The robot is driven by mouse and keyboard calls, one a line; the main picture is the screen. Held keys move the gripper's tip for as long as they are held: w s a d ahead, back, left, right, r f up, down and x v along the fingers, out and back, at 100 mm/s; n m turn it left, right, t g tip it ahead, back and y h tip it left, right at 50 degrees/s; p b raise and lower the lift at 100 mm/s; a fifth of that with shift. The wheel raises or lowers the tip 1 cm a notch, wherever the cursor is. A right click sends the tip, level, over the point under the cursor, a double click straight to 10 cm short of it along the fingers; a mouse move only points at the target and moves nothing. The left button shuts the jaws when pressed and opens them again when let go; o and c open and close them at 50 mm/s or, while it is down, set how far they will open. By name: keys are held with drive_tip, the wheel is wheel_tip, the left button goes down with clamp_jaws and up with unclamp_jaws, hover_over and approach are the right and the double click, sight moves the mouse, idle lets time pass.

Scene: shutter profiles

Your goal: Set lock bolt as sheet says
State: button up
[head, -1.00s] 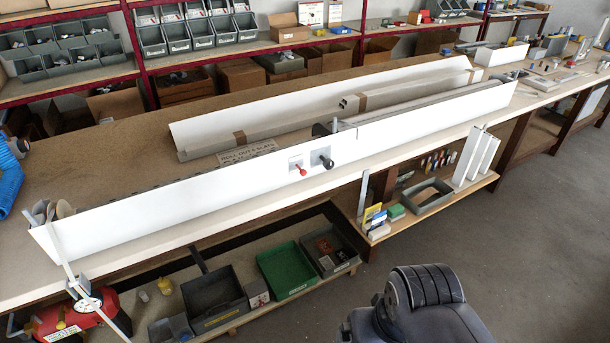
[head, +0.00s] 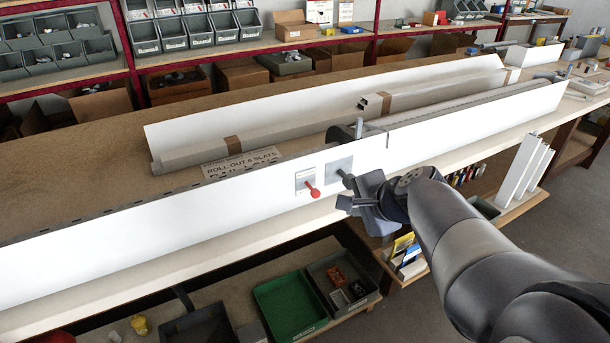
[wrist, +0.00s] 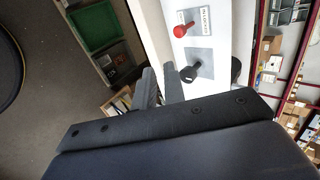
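A red-knobbed lever (head: 312,191) stands on a small labelled plate on the white front panel; it also shows in the wrist view (wrist: 180,31). Right of it, a black knob (head: 344,174) sticks out of a grey square plate; it shows in the wrist view (wrist: 189,74). I cannot tell which is the lock bolt. The sheet (head: 243,163) lies behind the panel and reads "ROLL-OUT 6 SLATS"; its lower line is partly hidden. My gripper (head: 352,198) is near the black knob, its fingers (wrist: 160,80) apart and empty. I see no contact with the knob.
The long white panel (head: 130,225) runs along the bench front. A wrapped long profile (head: 290,130) lies behind it. Below are a green bin (head: 290,305), grey bins and a shelf with upright white pieces (head: 522,170). Bench surface at back left is clear.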

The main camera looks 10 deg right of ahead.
drive_tip(key=shift+w+a+f, duration=0.1)
drive_tip(key=shift+w+f, duration=0.25)
drive_tip(key=shift+w, duration=0.1)
clamp_jaws()
approach(311, 189)
drive_tip(key=shift+w+a+f, duration=0.1)
drive_tip(key=shift+w+f, duration=0.2)
drive_tip(key=shift+f, duration=0.6)
drive_tip(key=shift+w+f, duration=0.3)
drive_tip(key=shift+f, duration=0.6)
drive_tip(key=shift+w+f, duration=0.3)
drive_tip(key=shift+f, duration=0.6)
